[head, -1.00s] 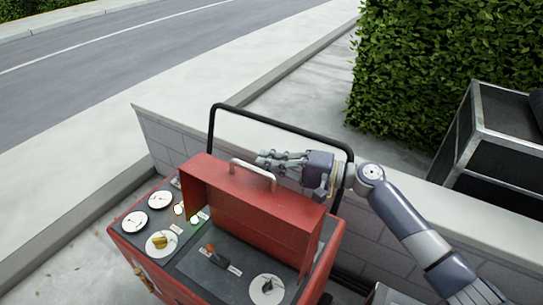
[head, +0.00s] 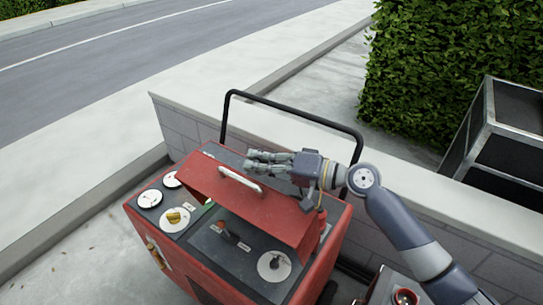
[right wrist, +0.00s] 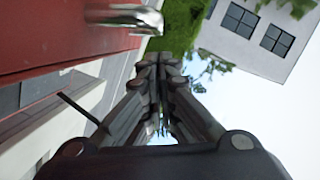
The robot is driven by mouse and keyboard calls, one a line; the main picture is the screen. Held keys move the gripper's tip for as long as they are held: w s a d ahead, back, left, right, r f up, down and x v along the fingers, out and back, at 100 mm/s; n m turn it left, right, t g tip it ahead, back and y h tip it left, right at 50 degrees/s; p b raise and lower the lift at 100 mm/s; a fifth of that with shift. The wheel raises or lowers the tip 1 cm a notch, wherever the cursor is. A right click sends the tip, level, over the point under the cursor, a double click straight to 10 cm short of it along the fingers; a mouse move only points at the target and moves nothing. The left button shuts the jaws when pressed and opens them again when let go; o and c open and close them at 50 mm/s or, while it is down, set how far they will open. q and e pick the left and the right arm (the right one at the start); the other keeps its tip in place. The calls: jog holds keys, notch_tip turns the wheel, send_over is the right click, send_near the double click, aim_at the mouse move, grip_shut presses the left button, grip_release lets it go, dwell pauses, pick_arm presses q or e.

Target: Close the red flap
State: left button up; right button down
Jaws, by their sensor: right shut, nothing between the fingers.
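The red flap (head: 268,207) sits on top of a red machine box (head: 325,262) in the head view. It is tilted forward over the dark control panel (head: 205,243), with a gap still showing under its front edge. A silver handle (head: 240,180) is fixed on its face. My right gripper (head: 250,161) is shut and empty, lying along the flap's back upper side, just behind the handle. Whether it touches the flap is hard to tell. The right wrist view shows the shut fingers (right wrist: 160,60) beside the red face and handle (right wrist: 125,17). My left gripper is out of view.
The panel carries white dials (head: 273,265) and a yellow knob (head: 174,217). A black tube frame (head: 290,115) rises behind the box. A low block wall (head: 185,130) runs behind it, with a hedge (head: 425,80) and a black case (head: 505,150) at right.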

aim_at(243, 200)
jog(key=s+a+n, duration=0.1)
jog(key=s+a+f, duration=0.1)
jog(key=s, duration=0.1)
jog(key=s+a+f+n, duration=0.1)
jog(key=s, duration=0.1)
jog(key=shift+s+a+f+n+h+p, duration=0.1)
jog(key=shift+a+n+h+p, duration=0.1)
jog(key=shift+n+h+p, duration=0.1)
pick_arm(q)
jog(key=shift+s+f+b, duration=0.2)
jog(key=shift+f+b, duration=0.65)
jog(key=shift+b, duration=0.15)
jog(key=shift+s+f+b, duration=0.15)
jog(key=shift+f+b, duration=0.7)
jog(key=shift+b, duration=0.1)
pick_arm(e)
jog(key=s+a+f+n+t+h, duration=0.1)
jog(key=s+a+f+n, duration=0.1)
jog(key=f, duration=0.5)
jog(key=s+a+f+n+t, duration=0.1)
jog(key=s+a+f+n, duration=0.2)
jog(key=s+f, duration=0.2)
jog(key=s+a+f+n+h, duration=0.1)
jog(key=s+a+f+n, duration=0.1)
jog(key=f, duration=0.8)
jog(key=shift+s+a+n+t+h, duration=0.15)
jog(key=shift+s+n+t+h, duration=0.2)
jog(key=shift+s+n, duration=0.5)
jog(key=shift+f, duration=0.2)
